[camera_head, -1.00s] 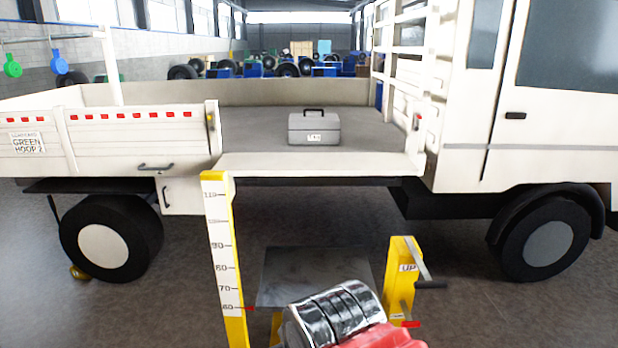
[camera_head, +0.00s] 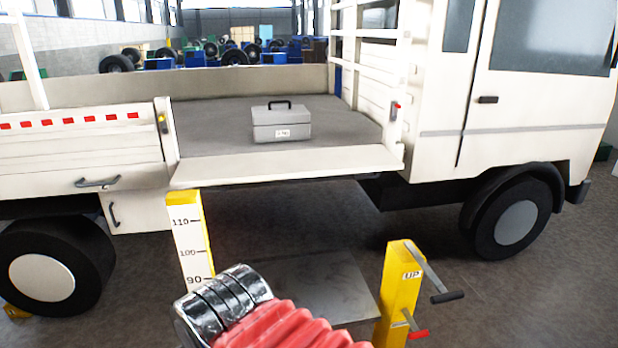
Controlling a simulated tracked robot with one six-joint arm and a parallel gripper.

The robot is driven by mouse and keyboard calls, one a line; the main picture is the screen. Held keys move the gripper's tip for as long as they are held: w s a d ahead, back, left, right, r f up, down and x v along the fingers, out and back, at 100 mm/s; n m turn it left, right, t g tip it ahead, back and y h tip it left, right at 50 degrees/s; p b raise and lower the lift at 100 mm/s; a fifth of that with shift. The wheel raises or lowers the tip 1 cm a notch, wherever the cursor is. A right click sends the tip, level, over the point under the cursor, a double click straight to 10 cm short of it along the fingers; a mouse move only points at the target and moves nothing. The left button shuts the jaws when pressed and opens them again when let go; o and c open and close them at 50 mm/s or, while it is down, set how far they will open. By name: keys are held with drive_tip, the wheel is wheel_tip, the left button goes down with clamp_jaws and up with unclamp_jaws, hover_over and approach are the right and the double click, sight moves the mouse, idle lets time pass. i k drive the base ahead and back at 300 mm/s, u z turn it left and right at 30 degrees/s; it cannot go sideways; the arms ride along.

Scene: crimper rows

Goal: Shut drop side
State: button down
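The drop side (camera_head: 285,168) of the white truck's bed is down. It juts out towards me from the bed's near edge, about level with the floor of the bed. A grey toolbox (camera_head: 281,122) with a black handle stands on the bed behind the drop side. Part of my arm, with chrome rings and red bellows, shows at the bottom, below and in front of the drop side. My gripper's fingers do not show.
A yellow post with a height scale (camera_head: 190,235) stands under the drop side's left end. A yellow crank post (camera_head: 399,295) marked UP stands at right, beside a grey plate (camera_head: 335,285). A closed side panel (camera_head: 75,150) is at left, the cab (camera_head: 535,110) at right.

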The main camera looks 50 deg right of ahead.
sight(198, 172)
drive_tip(key=z, duration=0.4)
drive_tip(key=i, duration=0.95)
drive_tip(key=z, duration=0.45)
